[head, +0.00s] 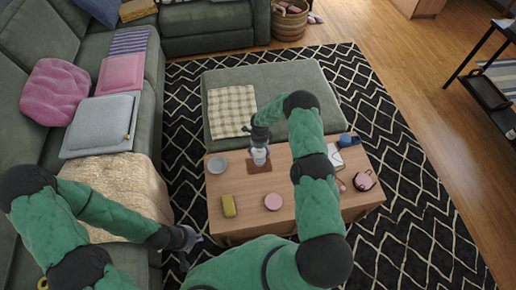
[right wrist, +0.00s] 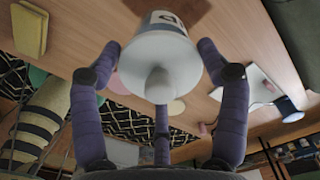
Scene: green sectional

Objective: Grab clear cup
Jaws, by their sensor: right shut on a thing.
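A pale, whitish cup (head: 259,156) is at the far edge of the wooden coffee table, over a brown mat (head: 259,167). In the right wrist view the cup (right wrist: 160,68) shows a white round top with a knob and a dark mark on its side; I cannot see that it is clear. My right gripper (head: 261,146) is above it, with its fingers around it, shut on it. The fingers also show in the right wrist view (right wrist: 160,85). I cannot tell whether the cup is lifted. My left gripper (head: 188,238) hangs low beside the sofa, away from the table; its jaws are unclear.
The coffee table (head: 245,195) also holds a grey bowl (head: 217,165), a yellow block (head: 228,206), a pink disc (head: 273,202) and a pink round item (head: 364,180). A green ottoman (head: 285,85) stands behind. The sofa (head: 150,75) is at left.

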